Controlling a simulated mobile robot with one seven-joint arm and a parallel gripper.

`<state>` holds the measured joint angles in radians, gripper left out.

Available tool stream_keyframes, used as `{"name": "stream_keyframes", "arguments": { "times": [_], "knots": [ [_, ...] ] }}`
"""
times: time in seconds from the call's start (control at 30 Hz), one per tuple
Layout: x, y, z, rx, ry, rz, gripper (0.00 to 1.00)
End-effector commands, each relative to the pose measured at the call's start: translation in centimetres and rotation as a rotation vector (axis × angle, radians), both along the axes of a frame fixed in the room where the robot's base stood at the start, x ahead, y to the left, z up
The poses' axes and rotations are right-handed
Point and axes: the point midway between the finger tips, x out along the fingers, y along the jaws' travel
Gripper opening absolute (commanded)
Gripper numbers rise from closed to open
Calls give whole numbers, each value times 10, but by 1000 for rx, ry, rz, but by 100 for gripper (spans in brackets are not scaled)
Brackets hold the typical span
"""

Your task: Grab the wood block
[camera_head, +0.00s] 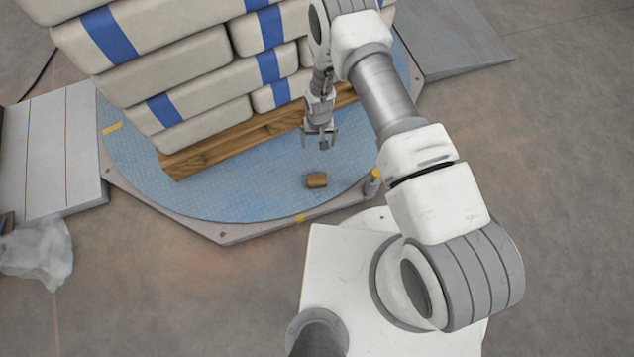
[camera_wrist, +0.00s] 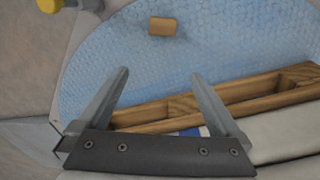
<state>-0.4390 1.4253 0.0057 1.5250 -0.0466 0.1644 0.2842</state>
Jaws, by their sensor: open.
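The wood block (camera_head: 317,180) is a small brown piece lying on the blue round platform, near its front edge. In the wrist view the block (camera_wrist: 163,26) is at the top, beyond my fingertips and a little above the middle of the gap. My gripper (camera_head: 320,142) is above the platform, behind the block in the head view, apart from it. In the wrist view my gripper (camera_wrist: 158,76) has its two fingers spread wide with nothing between them.
A wooden pallet (camera_head: 215,148) stacked with white, blue-striped sacks (camera_head: 185,90) stands close behind my gripper. The blue platform (camera_head: 260,200) is clear around the block. A yellow-topped post (camera_head: 375,174) stands at its edge, right of the block. A plastic bag (camera_head: 38,252) lies far left.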

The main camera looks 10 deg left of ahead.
Motion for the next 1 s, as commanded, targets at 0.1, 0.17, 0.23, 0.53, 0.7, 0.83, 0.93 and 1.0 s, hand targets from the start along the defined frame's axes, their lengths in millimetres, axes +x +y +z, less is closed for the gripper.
{"name": "stream_keyframes", "arguments": {
  "times": [0.1, 0.17, 0.23, 0.53, 0.7, 0.83, 0.93, 1.0],
  "knots": [
    [-20, -1, -42, -7, 17, 9, 100],
    [-25, -1, -53, -9, 21, 11, 100],
    [-30, -2, -62, -9, 24, 12, 100],
    [-34, -3, -117, -11, 26, 13, 100],
    [-33, -2, -154, -10, 27, 12, 100],
    [-33, -2, -176, -10, 26, 11, 100],
    [-32, -2, -185, -10, 26, 12, 100],
    [-32, -2, -188, -10, 27, 12, 100]
  ]
}}
